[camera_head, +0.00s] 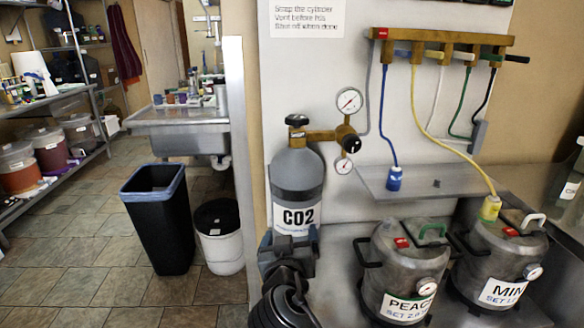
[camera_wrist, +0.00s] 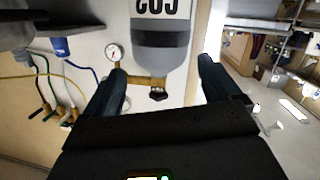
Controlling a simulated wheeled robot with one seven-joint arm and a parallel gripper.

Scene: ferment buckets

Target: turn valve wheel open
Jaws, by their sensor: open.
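The valve wheel (camera_head: 297,120) is a small black knob on top of the grey CO2 cylinder (camera_head: 297,173). A brass regulator (camera_head: 325,135) with two round gauges sits at its right. My gripper (camera_head: 291,240) is in front of the cylinder's lower body, well below the wheel in the picture. In the wrist view, which is upside down, the wheel (camera_wrist: 158,94) appears between the two dark fingers of my gripper (camera_wrist: 162,66), beyond them. The fingers are wide apart and hold nothing. I see no contact with the wheel.
A brass manifold (camera_head: 440,42) with coloured hoses hangs on the panel. A metal shelf (camera_head: 430,180) and the PEACH (camera_head: 385,262) and MIN-labelled (camera_head: 490,255) kegs stand at right. A black bin (camera_head: 160,220) and white bucket (camera_head: 220,240) stand at left.

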